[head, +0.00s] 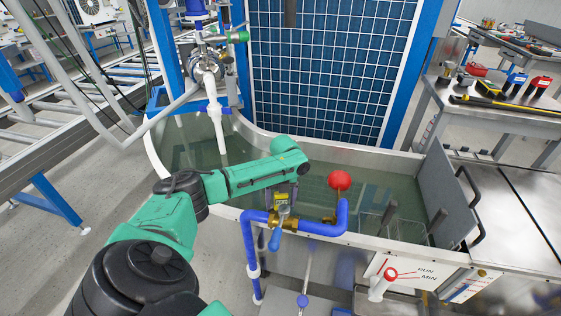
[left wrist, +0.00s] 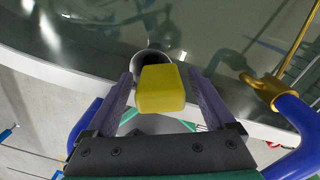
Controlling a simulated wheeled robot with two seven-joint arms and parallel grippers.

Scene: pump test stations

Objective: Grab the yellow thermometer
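The yellow thermometer (head: 281,199) stands above a brass fitting on the blue pipe at the front rim of the water tank. In the left wrist view its yellow head (left wrist: 161,88) is between the two fingers of my left gripper (left wrist: 160,80). The fingers are spread on either side of it, with a narrow gap showing at each side. In the head view my left arm reaches in over the tank rim, and its gripper (head: 286,186) is around the thermometer, partly hiding it. My right gripper is not in view.
A blue pipe (head: 322,228) with brass fittings (head: 287,223) and a blue-handled valve (head: 275,239) runs along the rim. A red ball (head: 339,180) stands just to the right. The water tank (head: 405,165) lies behind. A white hose nozzle (head: 217,125) hangs over it at left.

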